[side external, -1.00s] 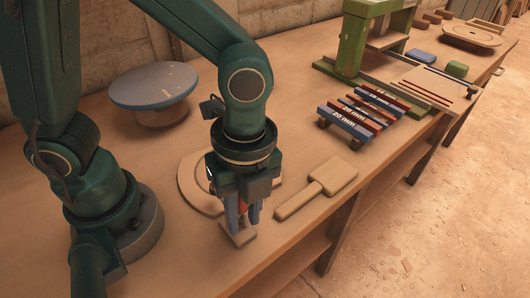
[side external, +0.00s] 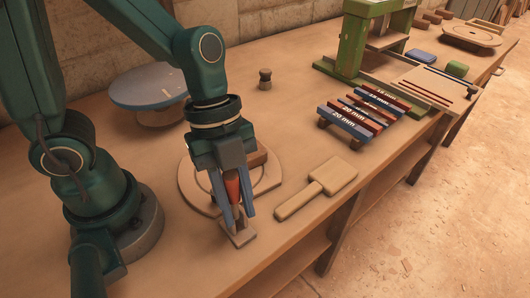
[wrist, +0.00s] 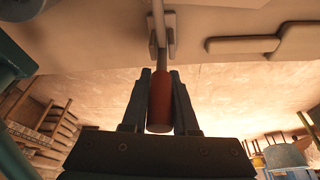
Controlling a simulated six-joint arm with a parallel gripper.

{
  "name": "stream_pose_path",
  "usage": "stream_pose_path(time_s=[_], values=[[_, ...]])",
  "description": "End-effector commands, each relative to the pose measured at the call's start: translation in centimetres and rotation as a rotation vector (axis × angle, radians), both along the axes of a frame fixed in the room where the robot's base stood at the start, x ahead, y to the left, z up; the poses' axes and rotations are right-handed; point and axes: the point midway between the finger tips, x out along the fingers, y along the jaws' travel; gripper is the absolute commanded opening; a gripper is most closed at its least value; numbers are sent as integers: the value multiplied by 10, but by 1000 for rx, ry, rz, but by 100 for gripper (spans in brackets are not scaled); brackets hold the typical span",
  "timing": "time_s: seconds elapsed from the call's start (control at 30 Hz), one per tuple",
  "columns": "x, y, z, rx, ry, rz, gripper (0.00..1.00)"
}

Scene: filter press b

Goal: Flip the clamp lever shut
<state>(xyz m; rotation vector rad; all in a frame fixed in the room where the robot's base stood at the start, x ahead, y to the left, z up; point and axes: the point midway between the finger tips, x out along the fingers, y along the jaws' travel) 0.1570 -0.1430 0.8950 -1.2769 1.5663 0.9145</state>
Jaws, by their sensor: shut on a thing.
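The clamp lever has a red handle (side external: 232,188), seen between my fingers. In the wrist view the red handle (wrist: 160,105) continues into a thin grey rod that reaches a small bracket. The small clamp base (side external: 242,239) sits on the bench near its front edge. My gripper (side external: 237,210) is shut on the red handle, with one blue-grey finger on each side. The gripper is tilted above the base, and the lever stands up from it at a slant. The fingers partly hide the lever's lower end in the side view.
A round wooden plate (side external: 187,187) with a block on it lies just behind my gripper. A wooden paddle (side external: 324,187) lies to the right. A blue-topped round stand (side external: 130,91), a small dark-topped peg (side external: 265,80) and a rack of labelled bars (side external: 342,124) stand farther back.

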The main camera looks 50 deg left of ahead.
Motion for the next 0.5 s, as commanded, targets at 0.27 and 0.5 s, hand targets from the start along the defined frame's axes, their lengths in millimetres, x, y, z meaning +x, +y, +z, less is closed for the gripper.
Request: stream_pose_path(time_s=[0.27, 0.5], values=[[-1, 3, 1, -65, -1, 3, 0], [-1, 4, 1, -64, -3, -1, 0]])
